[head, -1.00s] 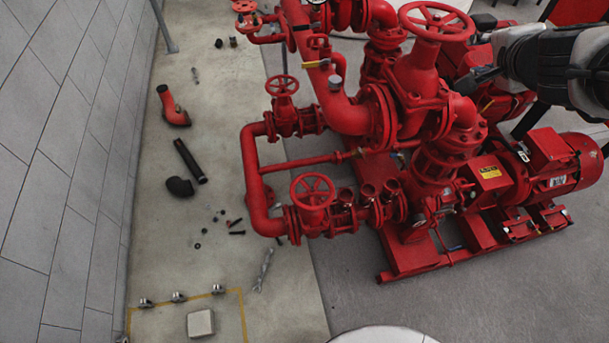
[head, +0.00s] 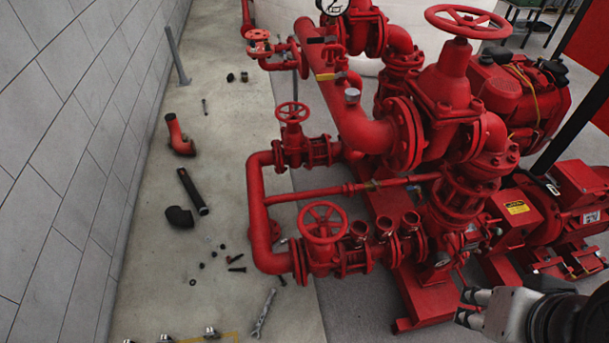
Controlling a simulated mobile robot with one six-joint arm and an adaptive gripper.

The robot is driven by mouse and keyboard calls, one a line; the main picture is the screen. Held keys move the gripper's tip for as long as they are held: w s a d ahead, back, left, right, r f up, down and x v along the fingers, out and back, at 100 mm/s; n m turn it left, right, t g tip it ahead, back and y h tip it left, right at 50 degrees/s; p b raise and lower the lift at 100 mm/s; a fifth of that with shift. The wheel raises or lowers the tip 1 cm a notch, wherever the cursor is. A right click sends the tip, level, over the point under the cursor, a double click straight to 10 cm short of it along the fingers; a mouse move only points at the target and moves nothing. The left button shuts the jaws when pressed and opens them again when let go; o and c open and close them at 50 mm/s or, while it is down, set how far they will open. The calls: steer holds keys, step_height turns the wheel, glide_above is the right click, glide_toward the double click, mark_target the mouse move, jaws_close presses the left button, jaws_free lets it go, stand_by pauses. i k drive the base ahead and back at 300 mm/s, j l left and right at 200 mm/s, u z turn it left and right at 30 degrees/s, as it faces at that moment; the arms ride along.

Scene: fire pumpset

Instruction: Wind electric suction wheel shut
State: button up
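A large red spoked handwheel (head: 466,22) tops the tall valve at the upper right of the head view. Smaller red handwheels sit on the pipework: one at the lower middle (head: 322,222), one at the middle left (head: 293,112) and one at the upper left (head: 258,41). No readable label tells which is the electric suction wheel, and how far any is turned cannot be told. My gripper (head: 463,306) is at the lower right, with a gap between its fingers and nothing seen in them. It is apart from every wheel, below and right of the lower middle one.
A red electric motor (head: 578,200) and the red base frame (head: 415,305) lie near my arm. A black pipe (head: 193,191), an elbow (head: 179,217) and a wrench (head: 264,313) lie on the floor. A grey wall (head: 70,150) stands left.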

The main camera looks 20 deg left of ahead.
mark_target(325, 239)
steer(key=i+j+u, duration=0.5)
steer(key=u, duration=0.3)
steer(key=i+u, duration=0.4)
steer(key=i, duration=0.05)
